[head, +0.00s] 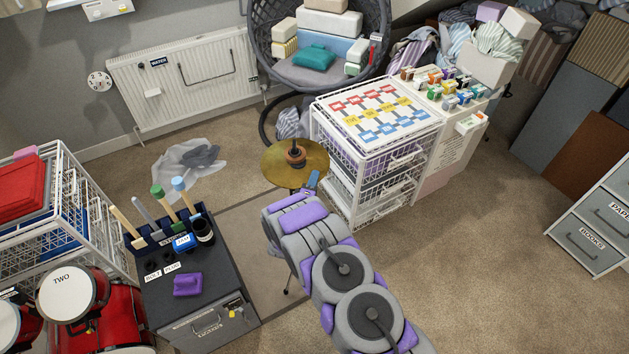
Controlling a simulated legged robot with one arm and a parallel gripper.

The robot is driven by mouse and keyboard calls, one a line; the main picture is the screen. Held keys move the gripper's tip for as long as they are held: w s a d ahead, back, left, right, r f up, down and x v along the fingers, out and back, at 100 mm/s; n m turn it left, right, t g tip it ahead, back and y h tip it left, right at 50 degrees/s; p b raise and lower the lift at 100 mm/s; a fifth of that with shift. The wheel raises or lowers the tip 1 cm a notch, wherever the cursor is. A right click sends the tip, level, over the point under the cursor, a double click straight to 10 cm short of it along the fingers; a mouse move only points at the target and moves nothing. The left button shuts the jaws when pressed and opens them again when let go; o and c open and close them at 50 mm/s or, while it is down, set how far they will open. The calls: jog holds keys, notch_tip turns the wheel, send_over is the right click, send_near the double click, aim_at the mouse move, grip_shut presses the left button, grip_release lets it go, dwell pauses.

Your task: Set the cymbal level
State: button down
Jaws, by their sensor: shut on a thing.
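The cymbal (277,165) is a brass-coloured disc on a thin stand, left of the white wire drawer unit. A brown knob-like piece (295,156) with a dark rod sits at its centre. I cannot tell from this view how far the disc leans. My arm reaches up from the bottom of the picture, and my gripper (312,181) is at the cymbal's near right edge, shut on that rim. The fingertips are small here and partly overlap the disc. My arm hides most of the stand; part of a leg shows beside it.
The wire drawer unit (334,149) stands close right of the cymbal. A dark cabinet (210,276) with upright tools and a purple block (187,284) is at lower left, near red drums (110,315). A hanging chair (257,50) is behind. Carpet at right (480,250) is clear.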

jog(key=c, duration=1.3)
grip_release()
jog(key=shift+w+a+r, duration=0.1)
jog(key=shift+a, duration=0.05)
jog(key=shift+o, duration=0.2)
jog(key=p+v, duration=0.3)
jog(key=v, duration=1.4)
jog(key=shift+s+f, duration=0.25)
jog(key=shift+w, duration=0.1)
